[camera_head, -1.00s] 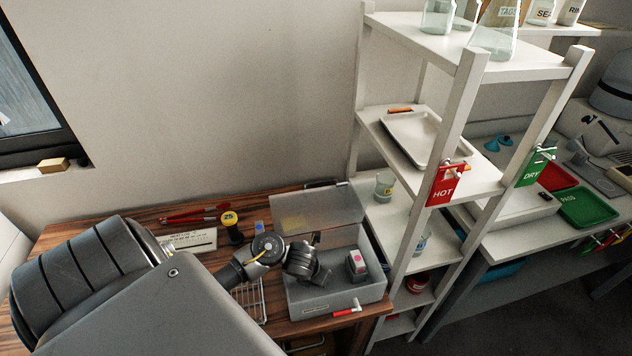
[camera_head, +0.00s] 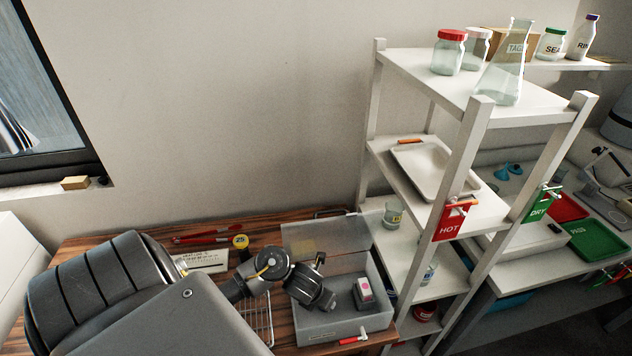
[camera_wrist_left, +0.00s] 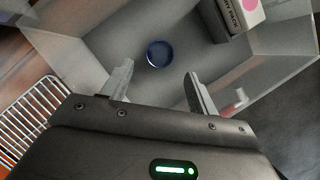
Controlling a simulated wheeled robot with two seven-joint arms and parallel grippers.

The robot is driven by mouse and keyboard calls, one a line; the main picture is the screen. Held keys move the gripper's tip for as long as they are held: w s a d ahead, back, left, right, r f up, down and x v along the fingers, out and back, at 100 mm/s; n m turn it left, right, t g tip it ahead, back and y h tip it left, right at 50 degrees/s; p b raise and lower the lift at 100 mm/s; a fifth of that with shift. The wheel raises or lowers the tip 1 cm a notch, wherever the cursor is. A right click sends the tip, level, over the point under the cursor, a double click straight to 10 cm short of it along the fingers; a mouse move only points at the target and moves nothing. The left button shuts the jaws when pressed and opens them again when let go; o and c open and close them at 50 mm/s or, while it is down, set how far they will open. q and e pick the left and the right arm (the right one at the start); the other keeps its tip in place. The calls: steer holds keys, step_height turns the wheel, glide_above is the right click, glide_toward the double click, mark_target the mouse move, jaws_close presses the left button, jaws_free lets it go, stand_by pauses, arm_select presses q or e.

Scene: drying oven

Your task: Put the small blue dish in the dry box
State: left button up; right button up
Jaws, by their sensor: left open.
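The small blue dish (camera_wrist_left: 159,53) lies on the floor of a translucent box in the left wrist view. The box (camera_head: 375,324) stands on the wooden table in the head view, its lid (camera_head: 322,234) open and tilted back. In the left wrist view my left gripper (camera_wrist_left: 161,68) is open and empty, its two fingers apart with the dish visible beyond and between their tips. In the head view the gripper (camera_head: 318,294) is over the left part of the box and hides the dish. My right gripper is not in view.
A grey block with a white, pink-dotted piece (camera_head: 364,291) stands inside the box at right. A wire rack (camera_head: 259,318) lies left of the box. A white shelf unit (camera_head: 470,150) with a red HOT tag (camera_head: 450,224) and a green DRY tag (camera_head: 540,206) rises close on the right.

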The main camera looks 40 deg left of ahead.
arm_select(q)
steer(key=p+v, duration=0.3)
steer(key=v, duration=0.3)
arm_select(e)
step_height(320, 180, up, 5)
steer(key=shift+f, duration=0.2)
arm_select(q)
steer(key=shift+s, duration=0.1)
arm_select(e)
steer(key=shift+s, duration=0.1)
